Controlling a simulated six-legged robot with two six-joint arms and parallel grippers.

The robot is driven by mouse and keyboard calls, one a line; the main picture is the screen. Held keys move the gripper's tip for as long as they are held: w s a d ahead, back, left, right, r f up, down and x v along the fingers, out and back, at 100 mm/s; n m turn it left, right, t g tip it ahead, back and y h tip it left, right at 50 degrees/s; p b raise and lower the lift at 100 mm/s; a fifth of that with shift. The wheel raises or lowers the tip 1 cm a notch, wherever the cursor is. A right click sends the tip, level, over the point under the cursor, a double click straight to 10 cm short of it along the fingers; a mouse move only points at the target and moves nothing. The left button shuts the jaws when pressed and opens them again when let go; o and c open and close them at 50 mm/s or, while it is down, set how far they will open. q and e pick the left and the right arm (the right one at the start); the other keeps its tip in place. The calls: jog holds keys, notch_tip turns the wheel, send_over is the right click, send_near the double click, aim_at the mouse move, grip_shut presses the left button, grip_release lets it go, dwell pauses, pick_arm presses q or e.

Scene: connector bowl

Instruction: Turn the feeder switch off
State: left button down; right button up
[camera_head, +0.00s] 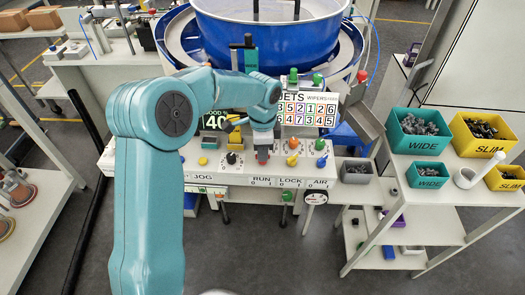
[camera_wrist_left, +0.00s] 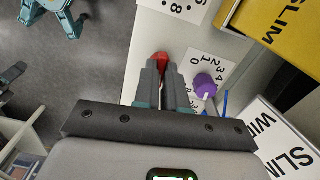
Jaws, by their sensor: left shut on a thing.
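The control panel (camera_head: 245,172) carries a row of knobs and switches above the labels JOG, RUN, LOCK and AIR. My left gripper (camera_head: 262,141) points down at the panel over the RUN label. It is shut on a red switch handle (camera_head: 262,156); the red handle (camera_wrist_left: 161,57) also shows at the fingertips in the left wrist view, where the gripper (camera_wrist_left: 166,75) covers part of it. I cannot read a feeder label, and the switch's position is hidden by the fingers. My right gripper is not in view.
A purple knob (camera_wrist_left: 205,85) is just right of the fingers.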

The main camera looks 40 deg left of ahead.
pick_arm(q)
jog(key=n, duration=0.4)
jog(key=shift+n+b, duration=0.3)
jog(key=shift+n, duration=1.5)
jog(key=shift+r, duration=0.1)
jog(key=c, duration=1.2)
grip_release()
notch_tip(320, 180, up, 16)
jog(key=p, duration=0.1)
jog(key=shift+r, duration=0.15)
jog(key=shift+s, duration=0.1)
